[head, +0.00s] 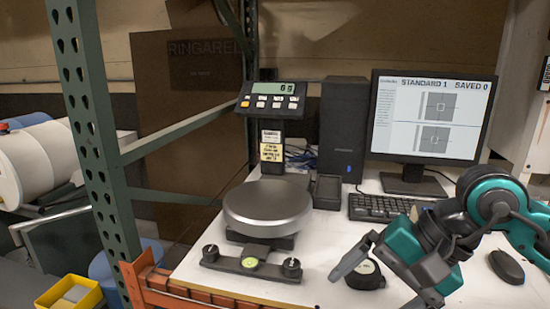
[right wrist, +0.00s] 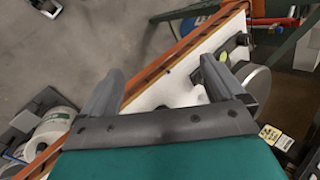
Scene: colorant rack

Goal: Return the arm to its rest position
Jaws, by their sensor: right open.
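My right arm reaches in from the right of the head view, over the right part of the white table (head: 325,275). Its right gripper (head: 383,283) points down and toward the front, right of the scale. In the right wrist view the gripper's two fingers (right wrist: 163,85) stand wide apart with nothing between them. The table's edge and the floor show beyond them. My left arm and left gripper are not in view.
A keyboard (head: 385,207), monitor (head: 432,115) and mouse (head: 506,266) lie close to the arm. A green upright post (head: 95,130) stands left.

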